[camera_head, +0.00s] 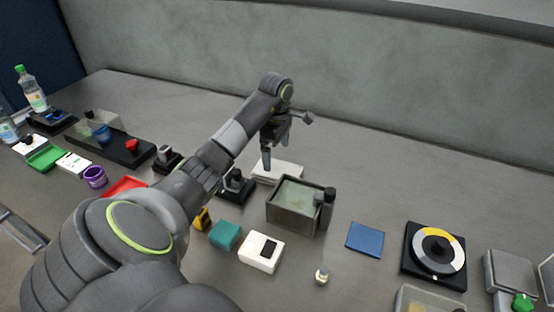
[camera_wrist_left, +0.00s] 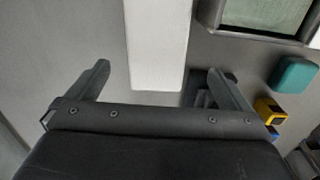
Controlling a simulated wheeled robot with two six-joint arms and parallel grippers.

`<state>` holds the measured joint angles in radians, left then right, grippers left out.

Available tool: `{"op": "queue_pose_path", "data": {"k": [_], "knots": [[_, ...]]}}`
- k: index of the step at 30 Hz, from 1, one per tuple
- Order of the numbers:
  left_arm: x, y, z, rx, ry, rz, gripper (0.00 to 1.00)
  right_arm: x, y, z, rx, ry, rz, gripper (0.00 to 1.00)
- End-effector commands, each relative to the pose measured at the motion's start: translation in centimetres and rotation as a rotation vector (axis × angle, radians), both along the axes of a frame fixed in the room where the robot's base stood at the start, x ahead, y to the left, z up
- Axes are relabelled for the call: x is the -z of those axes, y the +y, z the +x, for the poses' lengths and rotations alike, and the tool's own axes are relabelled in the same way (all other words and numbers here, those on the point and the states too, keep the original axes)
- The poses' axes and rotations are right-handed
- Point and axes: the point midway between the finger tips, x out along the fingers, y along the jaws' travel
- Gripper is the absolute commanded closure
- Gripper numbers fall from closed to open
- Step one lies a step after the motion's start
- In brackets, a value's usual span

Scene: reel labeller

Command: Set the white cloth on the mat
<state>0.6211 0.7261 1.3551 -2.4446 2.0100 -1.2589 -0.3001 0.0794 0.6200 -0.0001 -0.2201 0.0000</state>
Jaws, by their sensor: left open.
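The white cloth (camera_head: 278,172) looks like a flat, folded white piece lying on the table, left of and behind a grey open bin. My left gripper (camera_head: 286,143) is open above it and holds nothing. In the left wrist view, the cloth (camera_wrist_left: 157,45) shows as a long white strip between the two open fingers (camera_wrist_left: 159,70); I cannot tell whether they touch it. A flat blue square (camera_head: 365,239), which looks like the mat, lies bare on the table right of the bin. My right gripper is not in view.
The grey bin (camera_head: 293,222) stands between cloth and mat. A teal block (camera_head: 225,235), a white box (camera_head: 262,260) and a small brass-coloured piece (camera_head: 322,276) lie in front. A reel device (camera_head: 436,255) stands right of the mat. Behind the mat the table is clear.

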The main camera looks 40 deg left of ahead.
Motion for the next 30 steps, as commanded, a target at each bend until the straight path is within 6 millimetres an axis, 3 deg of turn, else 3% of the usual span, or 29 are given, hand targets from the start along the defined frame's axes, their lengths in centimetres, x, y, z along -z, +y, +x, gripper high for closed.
{"op": "queue_pose_path", "data": {"k": [1, 11, 18, 21, 30], "knots": [[0.9, 0.0, 0.0, 0.000, 0.000, 0.000, 0.00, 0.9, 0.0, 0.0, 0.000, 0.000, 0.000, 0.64], [2.1, 0.0, 0.1, 0.000, 0.000, 0.000, 0.00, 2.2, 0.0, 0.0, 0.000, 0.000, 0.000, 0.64], [4.7, 0.2, 0.5, -0.001, 0.001, -0.001, 0.00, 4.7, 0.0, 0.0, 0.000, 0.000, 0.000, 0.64], [5.6, 0.1, 0.4, -0.001, 0.004, -0.002, 0.00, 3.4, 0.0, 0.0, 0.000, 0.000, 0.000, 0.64], [6.2, 0.2, 0.5, 0.000, 0.000, 0.000, 0.03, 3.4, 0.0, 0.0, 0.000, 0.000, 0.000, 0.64]]}}
